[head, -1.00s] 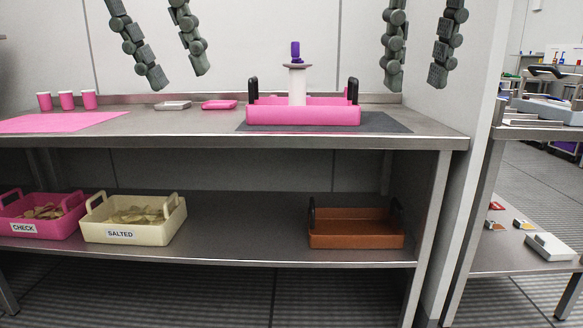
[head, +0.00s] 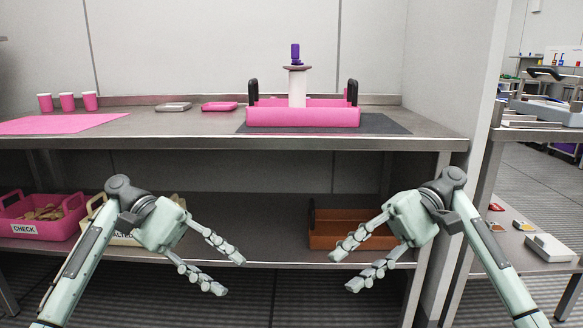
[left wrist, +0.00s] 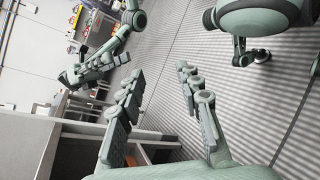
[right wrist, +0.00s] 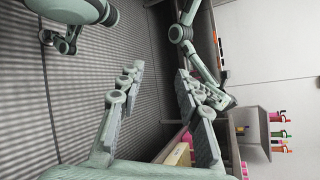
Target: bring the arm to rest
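My left gripper (head: 234,275) is in front of the lower shelf in the head view, fingers apart and empty, pointing right. My right gripper (head: 342,270) faces it from the right, fingers apart and empty, pointing left. A clear gap lies between the two grippers. In the left wrist view, the left fingers (left wrist: 160,70) stand apart with nothing between them. In the right wrist view, the right fingers (right wrist: 157,68) are likewise apart and empty. Both arms are low, below the tabletop.
A pink tray (head: 305,117) with a white pillar and purple-topped item stands on the upper table (head: 200,128). Pink cups (head: 67,101) stand at left. The lower shelf (head: 260,222) holds a pink CHECK crate (head: 28,228), a partly hidden cream crate (head: 122,240) and a brown crate (head: 330,228).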

